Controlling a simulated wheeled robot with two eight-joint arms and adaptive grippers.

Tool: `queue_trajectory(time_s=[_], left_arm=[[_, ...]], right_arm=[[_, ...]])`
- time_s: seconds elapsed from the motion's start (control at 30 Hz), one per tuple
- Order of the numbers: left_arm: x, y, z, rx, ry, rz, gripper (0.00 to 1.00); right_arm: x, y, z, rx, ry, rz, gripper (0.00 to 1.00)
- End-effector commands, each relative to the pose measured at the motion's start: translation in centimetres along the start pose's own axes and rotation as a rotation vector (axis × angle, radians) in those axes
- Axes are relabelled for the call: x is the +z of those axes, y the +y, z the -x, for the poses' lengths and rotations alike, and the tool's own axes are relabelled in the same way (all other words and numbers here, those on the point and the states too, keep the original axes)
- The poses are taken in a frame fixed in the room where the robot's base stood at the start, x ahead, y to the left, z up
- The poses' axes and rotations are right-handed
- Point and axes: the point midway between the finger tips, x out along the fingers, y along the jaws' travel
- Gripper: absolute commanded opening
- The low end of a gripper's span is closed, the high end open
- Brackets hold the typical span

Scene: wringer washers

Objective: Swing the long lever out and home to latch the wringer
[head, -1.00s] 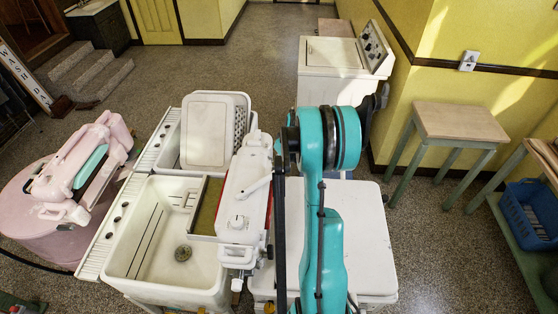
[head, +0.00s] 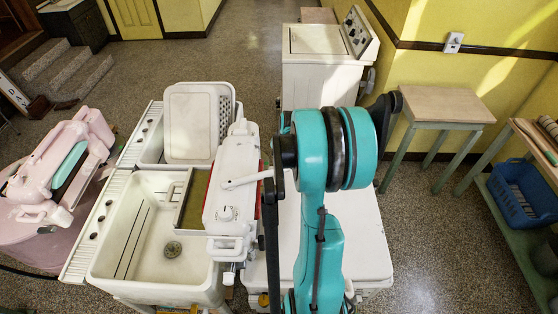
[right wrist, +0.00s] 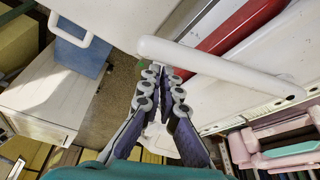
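The white wringer (head: 232,205) stands on the sink's right side. Its long white lever (head: 248,180) lies across the top and sticks out over the right edge toward my right arm. In the right wrist view the lever (right wrist: 220,66) runs from a pivot at right to a rounded free end. My right gripper (right wrist: 166,76) has its fingertips together, just beside the lever near its free end, with nothing seen between them; contact cannot be told. In the head view my teal right arm hides this gripper. My left gripper is in neither view.
The double sink (head: 150,260) lies left of the wringer, with the pink washer (head: 55,180) farther left. A white lid or top (head: 350,235) lies under my right arm. A white appliance (head: 320,70), a small table (head: 445,105) and a blue basket (head: 522,195) stand beyond.

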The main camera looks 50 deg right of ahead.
Motion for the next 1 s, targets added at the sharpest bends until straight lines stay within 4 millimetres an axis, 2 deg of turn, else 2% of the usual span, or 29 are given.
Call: queue_trajectory(time_s=[0.4,0.5,0.7,1.0], left_arm=[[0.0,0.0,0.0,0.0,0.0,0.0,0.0],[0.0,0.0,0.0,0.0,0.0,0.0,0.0],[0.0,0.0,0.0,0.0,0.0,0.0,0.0],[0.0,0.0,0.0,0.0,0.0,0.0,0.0]], right_arm=[[0.0,-0.1,8.3,0.0,-0.001,0.0,0.0],[-0.1,-0.1,9.8,0.0,0.0,0.0,0.0],[-0.2,-0.1,11.2,0.0,0.001,0.0,0.0],[-0.3,-0.1,11.3,0.0,0.002,0.0,0.0]])
